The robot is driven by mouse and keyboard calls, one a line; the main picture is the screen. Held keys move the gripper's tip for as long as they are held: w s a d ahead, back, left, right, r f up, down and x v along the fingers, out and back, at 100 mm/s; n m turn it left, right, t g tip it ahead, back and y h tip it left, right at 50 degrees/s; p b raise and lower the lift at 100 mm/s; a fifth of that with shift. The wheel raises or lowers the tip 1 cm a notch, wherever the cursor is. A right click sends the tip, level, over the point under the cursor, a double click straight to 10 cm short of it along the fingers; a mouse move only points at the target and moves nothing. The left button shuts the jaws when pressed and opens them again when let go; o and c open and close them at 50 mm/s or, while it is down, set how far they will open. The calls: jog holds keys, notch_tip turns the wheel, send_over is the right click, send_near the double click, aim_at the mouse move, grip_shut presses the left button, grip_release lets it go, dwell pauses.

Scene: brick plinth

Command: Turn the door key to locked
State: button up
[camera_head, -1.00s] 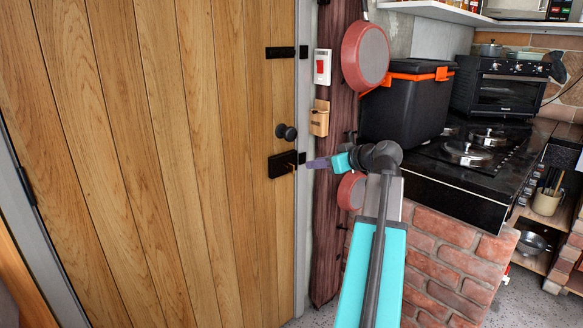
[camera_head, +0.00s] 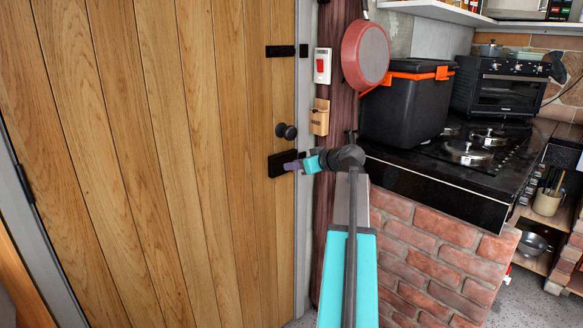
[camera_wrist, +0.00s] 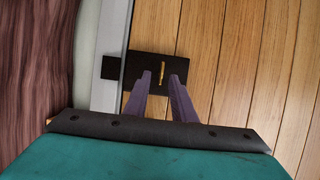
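The door key (camera_wrist: 163,74) shows in the wrist view as a thin brass strip on a black lock plate (camera_wrist: 189,69) on the wooden door. In the head view the lock plate (camera_head: 275,164) is partly covered by my gripper (camera_head: 290,166), and the key is hidden there. In the wrist view my gripper (camera_wrist: 162,78) is open, with its two purple fingers apart. The key shows between the fingertips, or just beyond them; I see no contact with it.
A round black knob (camera_head: 286,131) sits on the door (camera_head: 180,120) above the lock plate. To the right are the door frame, a wooden wall box (camera_head: 320,117), a hanging red pan (camera_head: 366,54) and a black cool box (camera_head: 405,105) on the counter. Brickwork (camera_head: 430,262) lies below the counter.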

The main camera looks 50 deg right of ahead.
jog(key=shift+x, duration=1.1)
grip_shut()
jog(key=shift+r, duration=0.1)
jog(key=m+t+y+p, duration=0.1)
jog(key=m+y+p, duration=0.1)
jog(key=m, duration=0.2)
jog(key=m+t+y+p, duration=0.1)
jog(key=m+y+p, duration=0.1)
jog(key=m, duration=0.3)
jog(key=d+f+m+t+y+p, duration=0.1)
jog(key=m+y+p, duration=0.1)
jog(key=m+p, duration=0.1)
jog(key=shift+f+m+t+y+p, duration=0.1)
jog(key=shift+m+t+y+p, duration=0.25)
jog(key=shift+m, duration=0.35)
